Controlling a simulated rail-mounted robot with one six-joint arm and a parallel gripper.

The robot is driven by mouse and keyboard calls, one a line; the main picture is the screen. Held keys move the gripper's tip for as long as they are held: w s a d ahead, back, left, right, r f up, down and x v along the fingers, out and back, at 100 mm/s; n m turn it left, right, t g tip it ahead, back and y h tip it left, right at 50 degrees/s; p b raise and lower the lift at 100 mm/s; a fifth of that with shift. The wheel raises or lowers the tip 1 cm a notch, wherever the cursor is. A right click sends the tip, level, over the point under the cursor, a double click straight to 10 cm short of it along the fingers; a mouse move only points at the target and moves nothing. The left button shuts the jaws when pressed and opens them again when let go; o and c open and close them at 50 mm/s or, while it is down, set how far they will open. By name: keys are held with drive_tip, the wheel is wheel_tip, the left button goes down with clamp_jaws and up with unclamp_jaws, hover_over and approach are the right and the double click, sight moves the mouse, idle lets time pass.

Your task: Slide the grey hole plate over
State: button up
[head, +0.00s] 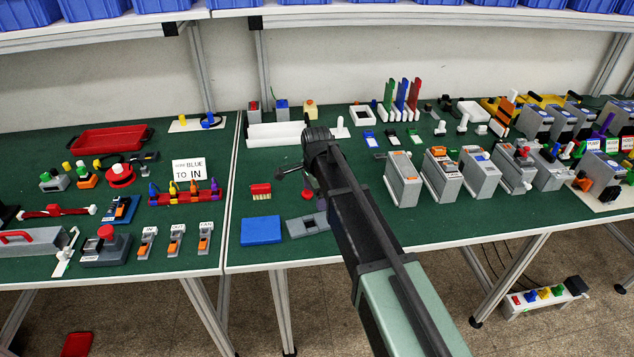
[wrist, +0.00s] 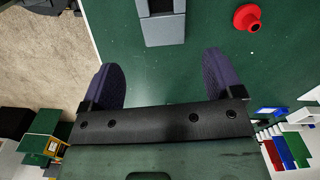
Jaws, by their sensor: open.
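The grey hole plate (head: 309,224) lies flat on the green mat near the front edge of the table, just right of a blue slab. In the wrist view the plate (wrist: 164,31) shows at the top centre, cut off by the frame, with a dark opening. My gripper (wrist: 166,80) is open, its two dark purple fingers wide apart with only bare green mat between them. The plate is ahead of the fingertips, apart from them.
The blue slab (head: 262,230) lies left of the plate. A red knob (head: 308,194) stands behind it and also shows in the wrist view (wrist: 247,17). Grey device boxes (head: 402,180) stand right of my arm. The table's front edge is close by.

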sight(316, 221)
drive_tip(key=shift+o, duration=1)
drive_tip(key=shift+w+f+m, duration=0.15)
drive_tip(key=shift+m, duration=0.25)
drive_tip(key=shift+f, duration=0.1)
wheel_tip(316, 221, down, 11)
drive_tip(key=b, duration=1.1)
drive_tip(key=shift+r, duration=0.2)
drive_tip(key=c, duration=1.1)
drive_tip(key=o, duration=1.1)
